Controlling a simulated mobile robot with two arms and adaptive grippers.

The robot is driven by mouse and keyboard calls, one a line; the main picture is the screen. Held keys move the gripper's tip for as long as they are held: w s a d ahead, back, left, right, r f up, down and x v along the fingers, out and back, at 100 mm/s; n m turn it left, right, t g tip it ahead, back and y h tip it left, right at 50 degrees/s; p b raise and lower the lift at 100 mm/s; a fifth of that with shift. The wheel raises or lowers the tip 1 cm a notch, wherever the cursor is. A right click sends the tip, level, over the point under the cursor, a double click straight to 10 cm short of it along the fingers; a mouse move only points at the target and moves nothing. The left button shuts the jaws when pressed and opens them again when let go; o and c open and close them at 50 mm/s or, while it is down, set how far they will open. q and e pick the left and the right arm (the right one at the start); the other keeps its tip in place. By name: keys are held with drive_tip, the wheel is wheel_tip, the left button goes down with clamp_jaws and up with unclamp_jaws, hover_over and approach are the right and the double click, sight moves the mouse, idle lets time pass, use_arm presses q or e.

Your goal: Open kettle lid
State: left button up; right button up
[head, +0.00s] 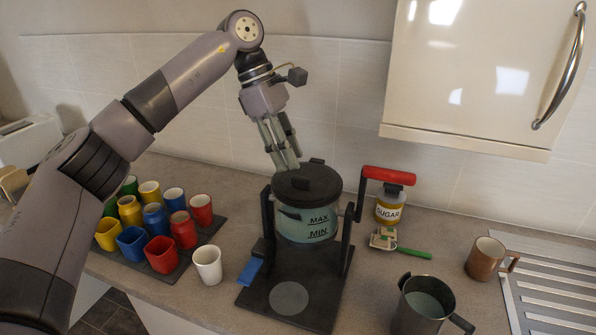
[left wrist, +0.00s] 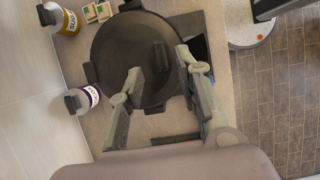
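The kettle (head: 305,225) is a greenish vessel with MAX and MIN marks, held in a black stand. Its dark round lid (head: 307,184) is on top and looks closed. The lid also fills the middle of the left wrist view (left wrist: 120,50), with a raised knob (left wrist: 161,57) near its centre. My left gripper (head: 285,164) points down just above the lid's back left part. In the left wrist view its fingers (left wrist: 158,62) are spread apart with the knob showing between them. I cannot tell whether they touch the lid. My right gripper is not in view.
Several coloured cups (head: 154,218) stand on a dark mat at left, with a white cup (head: 208,265) nearby. A red handle (head: 389,175) and sugar jar (head: 389,208) are right of the kettle. A metal jug (head: 424,305) and brown mug (head: 486,259) stand further right. A cabinet (head: 480,65) hangs above.

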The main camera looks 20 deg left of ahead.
sight(300, 177)
use_arm(q)
drive_tip(key=x, duration=0.5)
drive_tip(key=shift+p, duration=0.35)
drive_tip(key=shift+r, duration=0.1)
clamp_jaws()
idle(0.4)
